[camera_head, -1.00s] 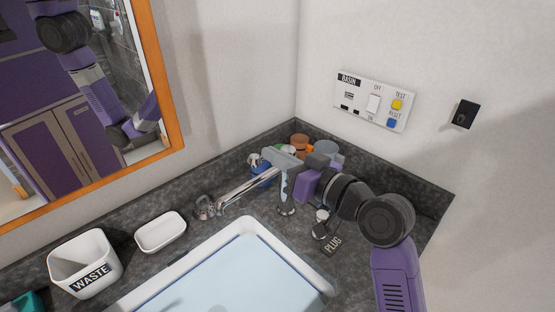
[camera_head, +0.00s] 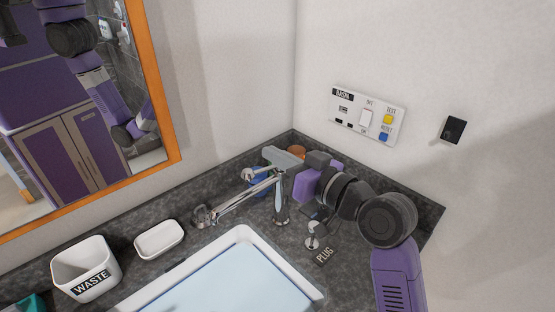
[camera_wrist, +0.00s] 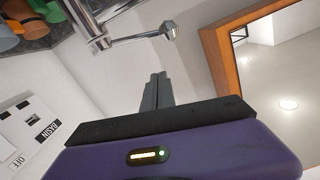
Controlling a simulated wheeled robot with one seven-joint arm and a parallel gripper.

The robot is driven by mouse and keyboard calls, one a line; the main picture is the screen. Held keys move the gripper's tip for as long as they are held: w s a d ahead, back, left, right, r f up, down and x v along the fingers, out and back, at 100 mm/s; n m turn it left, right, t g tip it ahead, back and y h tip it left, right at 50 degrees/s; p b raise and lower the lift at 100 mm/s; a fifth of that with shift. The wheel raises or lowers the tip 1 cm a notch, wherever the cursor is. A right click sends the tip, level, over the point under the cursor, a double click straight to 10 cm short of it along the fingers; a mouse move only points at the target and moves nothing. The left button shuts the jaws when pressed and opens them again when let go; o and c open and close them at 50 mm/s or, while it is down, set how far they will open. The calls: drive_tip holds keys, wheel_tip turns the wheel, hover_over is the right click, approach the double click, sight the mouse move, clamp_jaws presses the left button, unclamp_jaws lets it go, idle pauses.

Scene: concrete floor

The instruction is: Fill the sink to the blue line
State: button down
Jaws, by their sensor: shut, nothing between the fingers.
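The white sink (camera_head: 245,238) holds pale blue water (camera_head: 235,280) in the head view; its near part is cut off. I cannot make out the blue line for certain. The chrome tap (camera_head: 281,208) stands at the sink's back right corner, its long spout reaching left. Its lever (camera_head: 248,174) points left above the spout; the lever also shows in the wrist view (camera_wrist: 145,37). No stream is clearly visible. My gripper (camera_head: 272,153) is shut and empty, just above the tap's top. In the wrist view its fingertips (camera_wrist: 157,76) are apart from the lever.
A plug knob (camera_head: 313,236) and its PLUG label (camera_head: 325,256) are right of the tap. A BASIN switch panel (camera_head: 351,124) is on the right wall. A white dish (camera_head: 159,239) and WASTE bin (camera_head: 85,268) stand left. Cups (camera_wrist: 43,18) crowd the corner.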

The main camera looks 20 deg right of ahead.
drive_tip(key=f+b+v, duration=0.1)
drive_tip(key=b+v, duration=0.1)
drive_tip(key=v, duration=0.7)
drive_tip(key=d+r+m+t+h, duration=0.3)
drive_tip(key=d+r+h, duration=0.1)
drive_tip(key=d, duration=0.1)
drive_tip(key=s+d+f+m+h, duration=0.2)
drive_tip(key=s+f+m+h, duration=0.1)
drive_tip(key=s+f+h, duration=0.25)
drive_tip(key=s+a+f+n+g+y, duration=0.1)
drive_tip(key=s+a+f, duration=0.2)
drive_tip(key=s+f, duration=0.3)
drive_tip(key=s+a+f+n+g+y, duration=0.1)
drive_tip(key=s+a+f, duration=0.3)
drive_tip(key=s, duration=0.8)
drive_tip(key=s+a+f+n+g+y, duration=0.2)
drive_tip(key=s+a+f, duration=0.2)
drive_tip(key=s+f, duration=0.4)
drive_tip(key=shift+s+n+g, duration=0.3)
drive_tip(key=shift+s, duration=0.5)
drive_tip(key=shift+a, duration=0.1)
